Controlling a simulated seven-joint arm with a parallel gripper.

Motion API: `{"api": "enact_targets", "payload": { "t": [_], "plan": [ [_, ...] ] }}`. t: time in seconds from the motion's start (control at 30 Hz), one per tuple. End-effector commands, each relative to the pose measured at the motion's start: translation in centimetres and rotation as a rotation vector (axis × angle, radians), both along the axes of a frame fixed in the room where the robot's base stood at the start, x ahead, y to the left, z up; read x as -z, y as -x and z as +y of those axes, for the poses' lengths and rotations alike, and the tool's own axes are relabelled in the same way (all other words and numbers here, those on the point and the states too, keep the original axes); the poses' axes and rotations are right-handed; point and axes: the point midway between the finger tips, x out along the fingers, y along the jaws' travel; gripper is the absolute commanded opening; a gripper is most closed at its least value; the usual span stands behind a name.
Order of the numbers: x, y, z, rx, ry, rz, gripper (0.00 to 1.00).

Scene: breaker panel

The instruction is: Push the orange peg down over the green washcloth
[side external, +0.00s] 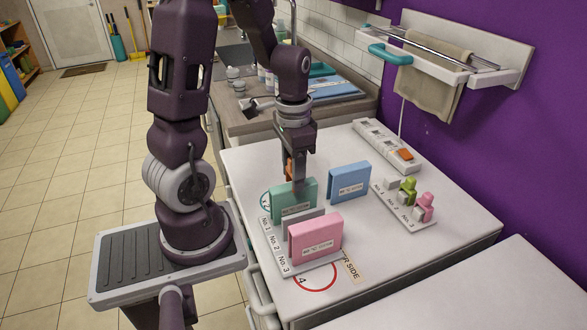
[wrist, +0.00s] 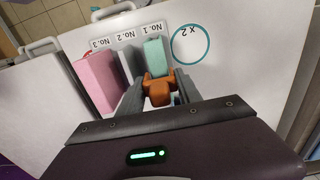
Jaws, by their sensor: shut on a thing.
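The orange peg (wrist: 159,90) is between the two fingers of my gripper (wrist: 160,84), which is shut on it. In the side external view only a sliver of the peg (side external: 289,168) shows beside the fingers of my gripper (side external: 297,180). The green washcloth is a green labelled block (side external: 292,203) standing at the No. 1 place of the white rack (side external: 273,247). It also shows in the wrist view (wrist: 154,57), just beyond the peg. My fingers are at its top edge in the side external view; whether the peg touches it is unclear.
A pink block (side external: 315,239) stands at No. 3, with a grey plate between. A blue block (side external: 349,181) stands apart. A small holder (side external: 420,222) carries green and pink pegs. A white strip (side external: 375,139) with an orange piece lies at the back.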

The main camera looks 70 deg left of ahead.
Motion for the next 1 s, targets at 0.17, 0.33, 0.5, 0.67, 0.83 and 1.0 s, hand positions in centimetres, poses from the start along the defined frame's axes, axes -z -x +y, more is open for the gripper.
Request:
{"api": "enact_targets", "payload": {
  "t": [0.17,0.33,0.5,0.67,0.83,1.0],
  "plan": [
    [0.4,0.0,0.0,-0.001,0.0,0.0,0.0],
    [0.9,0.0,0.0,-0.001,0.0,0.0,0.0],
    [1.3,0.0,0.0,0.0,0.0,0.0,0.0],
    [1.7,0.0,0.0,0.0,0.0,0.001,0.0],
    [2.1,0.0,0.0,0.0,0.0,0.0,0.0],
    [2.6,0.0,0.0,-0.001,0.0,0.0,0.0]
  ]
}}
